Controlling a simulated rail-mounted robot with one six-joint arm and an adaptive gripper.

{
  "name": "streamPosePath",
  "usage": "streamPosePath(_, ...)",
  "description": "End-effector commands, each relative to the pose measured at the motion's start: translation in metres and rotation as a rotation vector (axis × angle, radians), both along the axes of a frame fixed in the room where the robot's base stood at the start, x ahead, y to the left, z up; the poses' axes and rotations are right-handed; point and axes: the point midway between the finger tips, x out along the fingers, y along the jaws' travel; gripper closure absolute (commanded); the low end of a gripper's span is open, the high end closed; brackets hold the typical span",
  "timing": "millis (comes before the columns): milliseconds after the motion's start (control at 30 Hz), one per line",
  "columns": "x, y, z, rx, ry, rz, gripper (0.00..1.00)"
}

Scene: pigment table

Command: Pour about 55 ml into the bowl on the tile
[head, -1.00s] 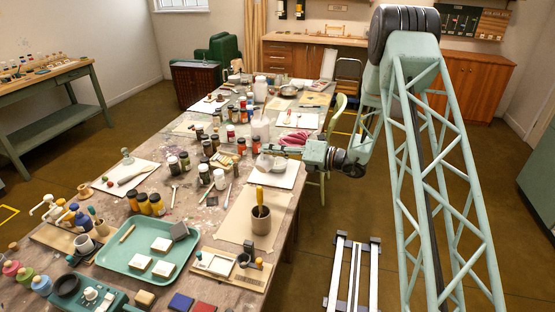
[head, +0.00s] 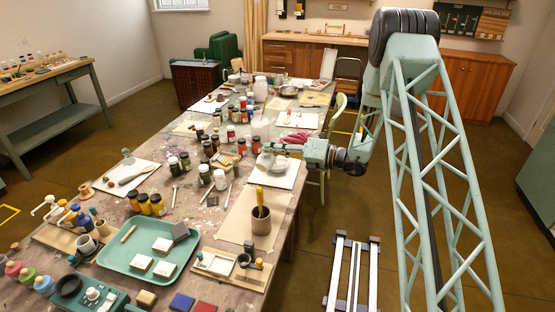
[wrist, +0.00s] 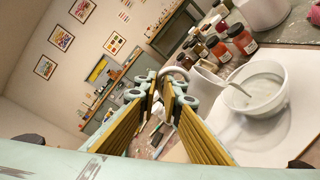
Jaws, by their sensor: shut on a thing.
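A white bowl (wrist: 252,100) stands on a pale square tile (wrist: 235,150) at the right of the wrist view. My gripper (wrist: 166,92) is shut on a white jug (wrist: 205,77), whose curved handle lies at the fingertips. The jug is beside the bowl. Whether liquid is leaving it cannot be told. In the head view my gripper (head: 292,151) is above the tile (head: 286,181), with the bowl (head: 264,161) small and partly hidden there.
In the head view a brown pot with a yellow-handled tool (head: 260,220) and a green tray (head: 145,258) lie nearer on the table. More jars crowd the table's middle.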

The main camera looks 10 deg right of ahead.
Motion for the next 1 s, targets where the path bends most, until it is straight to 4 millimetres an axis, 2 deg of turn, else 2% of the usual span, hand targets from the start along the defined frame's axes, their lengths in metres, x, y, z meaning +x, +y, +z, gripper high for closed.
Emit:
streamPosePath(667,0.008,-0.007,0.004,0.038,0.041,0.000,1.00)
streamPosePath(1000,-0.006,0.005,-0.008,-0.034,-0.036,0.001,1.00)
